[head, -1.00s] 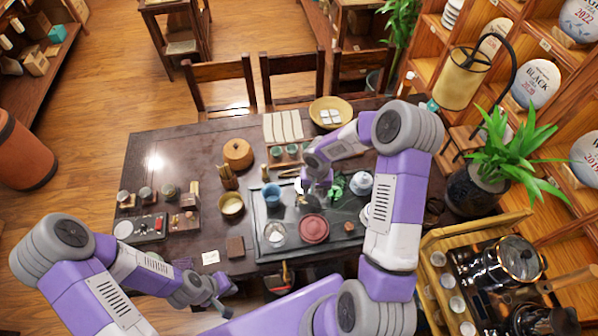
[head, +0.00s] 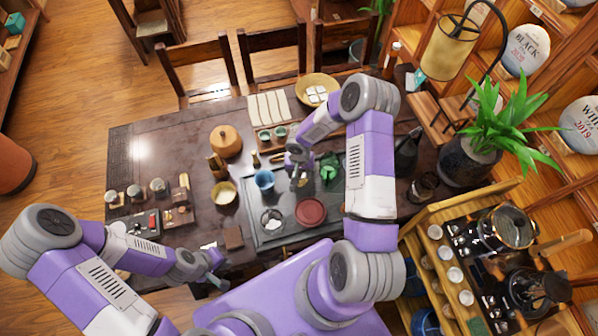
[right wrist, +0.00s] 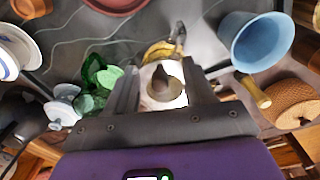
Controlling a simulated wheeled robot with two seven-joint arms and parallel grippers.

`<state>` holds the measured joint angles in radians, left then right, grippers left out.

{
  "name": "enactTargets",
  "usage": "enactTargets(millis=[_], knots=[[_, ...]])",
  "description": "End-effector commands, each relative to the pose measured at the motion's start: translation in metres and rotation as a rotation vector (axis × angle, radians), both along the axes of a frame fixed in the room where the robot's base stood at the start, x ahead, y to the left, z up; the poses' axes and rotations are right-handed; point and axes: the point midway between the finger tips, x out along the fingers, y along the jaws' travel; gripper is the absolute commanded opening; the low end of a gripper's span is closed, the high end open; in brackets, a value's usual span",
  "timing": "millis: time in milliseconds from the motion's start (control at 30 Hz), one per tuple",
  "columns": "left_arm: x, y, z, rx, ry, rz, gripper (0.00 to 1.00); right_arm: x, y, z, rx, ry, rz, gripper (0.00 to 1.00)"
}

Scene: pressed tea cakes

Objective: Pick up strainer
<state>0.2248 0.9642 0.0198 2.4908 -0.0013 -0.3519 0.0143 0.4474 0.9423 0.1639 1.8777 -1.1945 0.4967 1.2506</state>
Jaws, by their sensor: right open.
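My right gripper (head: 296,180) is over the dark tea tray (head: 283,238), between the blue cup (head: 264,181) and the green tea-ware piece (head: 328,171). In the right wrist view its open fingers (right wrist: 163,88) stand either side of a small pale round piece with a dark centre (right wrist: 162,82), which looks like the strainer. A gold-coloured curved part (right wrist: 158,51) lies just beyond it. I cannot tell whether the fingers touch it. In the head view my gripper hides this piece. My left gripper (head: 214,280) is near the table's front edge, with its jaw opening unclear.
The blue cup (right wrist: 256,42) and a woven lidded jar (right wrist: 293,103) crowd one side of the right gripper; green tea ware (right wrist: 98,85) is on the other. A red round pot (head: 310,212) and a clear vessel (head: 271,219) stand nearer me on the tray.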

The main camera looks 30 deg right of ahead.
Motion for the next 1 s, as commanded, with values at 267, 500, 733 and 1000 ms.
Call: enactTargets(millis=[267,500,733,1000], knots=[[0.0,0.0,0.0,0.0,0.0,0.0,0.0,0.0002,-0.0001,-0.0012,0.0,0.0,-0.001,0.47],[0.0,0.0,0.0,0.0,0.0,0.0,0.0,0.0002,-0.0001,-0.001,0.0,0.0,0.0,0.1],[0.0,0.0,0.0,0.0,0.0,0.0,0.0,0.0003,-0.0001,-0.0008,0.0,-0.001,0.0,0.0],[0.0,-0.0001,-0.0005,0.0,0.0,0.0,0.0,0.0008,-0.0003,0.0036,-0.001,-0.002,-0.001,0.0]])
